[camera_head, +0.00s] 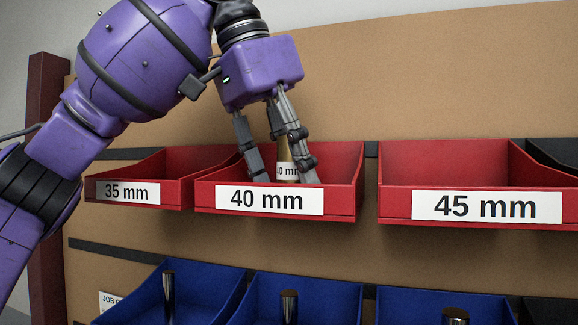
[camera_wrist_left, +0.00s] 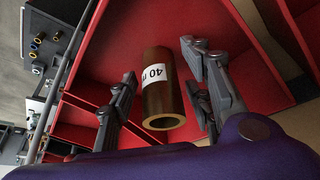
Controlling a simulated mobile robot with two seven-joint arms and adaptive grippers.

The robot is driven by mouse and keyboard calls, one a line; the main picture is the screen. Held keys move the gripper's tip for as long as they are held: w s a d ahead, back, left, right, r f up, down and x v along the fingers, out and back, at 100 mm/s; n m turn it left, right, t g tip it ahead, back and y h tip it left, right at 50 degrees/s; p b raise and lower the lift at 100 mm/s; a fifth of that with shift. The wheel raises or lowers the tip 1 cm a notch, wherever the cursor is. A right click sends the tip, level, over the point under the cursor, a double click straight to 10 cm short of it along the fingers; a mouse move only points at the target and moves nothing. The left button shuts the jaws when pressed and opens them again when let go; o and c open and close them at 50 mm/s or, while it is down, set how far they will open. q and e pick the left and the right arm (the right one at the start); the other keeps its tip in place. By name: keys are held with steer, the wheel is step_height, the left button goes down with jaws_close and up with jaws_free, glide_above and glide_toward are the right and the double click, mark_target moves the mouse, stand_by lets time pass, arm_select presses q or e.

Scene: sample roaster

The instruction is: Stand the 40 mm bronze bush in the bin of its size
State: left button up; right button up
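The bronze bush (camera_head: 287,170) with a white 40 mm label is in the red bin marked 40 mm (camera_head: 339,205), partly hidden by a finger and the front wall. It looks upright. In the left wrist view the bush (camera_wrist_left: 160,98) shows its hollow end, with the red bin floor behind it. My left gripper (camera_head: 283,176) reaches down into this bin, with its fingers on both sides of the bush. The fingers are open, and gaps show between them and the bush. My right gripper is in neither view.
Red bins marked 35 mm (camera_head: 172,193) and 45 mm (camera_head: 396,200) flank the 40 mm bin on the brown panel (camera_head: 440,80). Blue bins (camera_head: 335,300) with dark metal cylinders hang below. A black bin (camera_head: 555,152) is at the right edge.

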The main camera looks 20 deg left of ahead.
arm_select(q)
steer(key=v, duration=1.2)
stand_by(0.8)
